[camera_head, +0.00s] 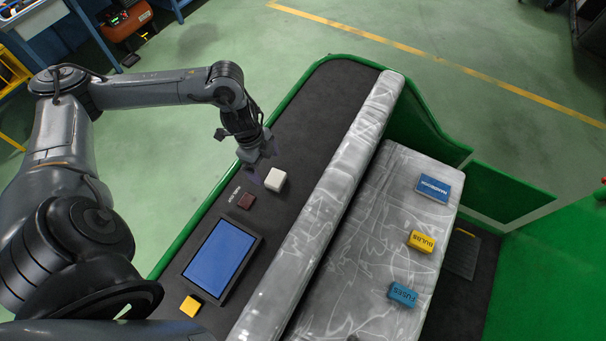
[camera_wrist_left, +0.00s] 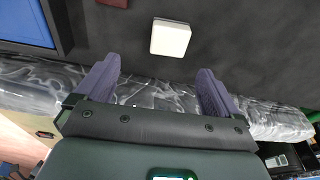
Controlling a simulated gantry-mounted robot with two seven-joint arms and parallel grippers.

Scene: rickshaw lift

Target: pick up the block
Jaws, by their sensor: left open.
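A white block (camera_head: 275,179) sits on the dark top of the green-sided rickshaw, left of the padded backrest. It also shows in the left wrist view (camera_wrist_left: 170,38), beyond the fingertips and roughly between their lines. My left gripper (camera_head: 258,168) is pointed down just to the left of and above the white block in the head view. In the left wrist view its two purple-grey fingers (camera_wrist_left: 160,75) are apart with nothing between them. My right gripper is not in view.
A dark red block (camera_head: 246,200), a blue-screened panel (camera_head: 221,257) and a yellow block (camera_head: 190,306) lie nearby on the dark top. The raised grey backrest (camera_head: 325,205) runs alongside. Boxes marked BULBS (camera_head: 421,241) and FUSES (camera_head: 403,294) and a blue box (camera_head: 433,189) rest on the seat.

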